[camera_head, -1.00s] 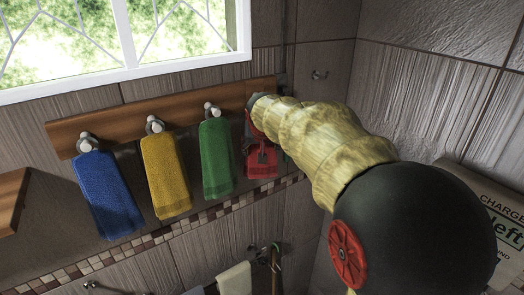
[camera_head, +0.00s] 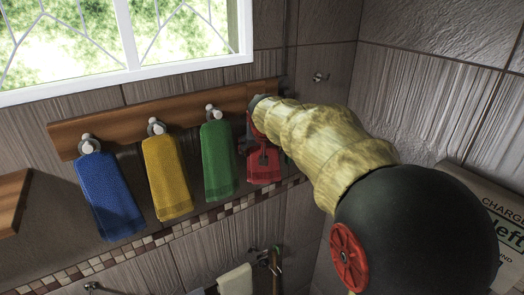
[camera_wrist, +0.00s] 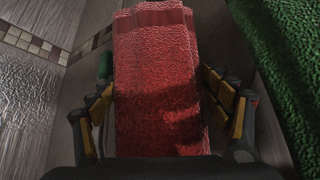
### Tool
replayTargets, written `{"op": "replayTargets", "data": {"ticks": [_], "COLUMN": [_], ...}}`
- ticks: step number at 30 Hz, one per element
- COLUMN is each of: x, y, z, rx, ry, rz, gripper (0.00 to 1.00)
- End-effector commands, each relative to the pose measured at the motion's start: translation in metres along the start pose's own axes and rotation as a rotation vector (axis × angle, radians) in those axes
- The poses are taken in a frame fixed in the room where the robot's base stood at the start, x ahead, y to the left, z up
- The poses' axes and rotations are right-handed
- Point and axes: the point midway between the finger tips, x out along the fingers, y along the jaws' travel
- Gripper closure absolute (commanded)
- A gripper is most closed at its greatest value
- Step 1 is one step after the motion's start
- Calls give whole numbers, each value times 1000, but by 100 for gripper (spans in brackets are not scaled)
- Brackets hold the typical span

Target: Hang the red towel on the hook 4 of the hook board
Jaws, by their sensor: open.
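The red towel (camera_head: 265,168) hangs at the right end of the hook board (camera_head: 115,126), its upper part hidden behind my gripper (camera_head: 264,150) and arm. In the wrist view the red towel (camera_wrist: 160,90) stretches down the middle, between the spread yellow-padded fingers of my gripper (camera_wrist: 162,100). The fingers are open, with gaps showing on both sides of the cloth. Hook 4 is hidden by my arm, so I cannot see how the towel sits on it.
A blue towel (camera_head: 108,195), a yellow towel (camera_head: 166,178) and a green towel (camera_head: 218,160) hang on the other hooks. The green towel is close to the right finger in the wrist view (camera_wrist: 290,70). A wooden shelf (camera_head: 12,200) is at far left.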

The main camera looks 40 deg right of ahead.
Motion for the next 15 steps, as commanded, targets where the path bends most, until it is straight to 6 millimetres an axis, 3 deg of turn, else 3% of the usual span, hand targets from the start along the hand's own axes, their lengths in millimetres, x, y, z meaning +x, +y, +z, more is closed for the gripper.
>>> {"op": "replayTargets", "data": {"ticks": [10,15], "x": [-1,-19], "y": [0,0], "z": [0,-1], "rx": [0,0], "ry": [0,2], "rz": [0,0], "gripper": [19,19]}}
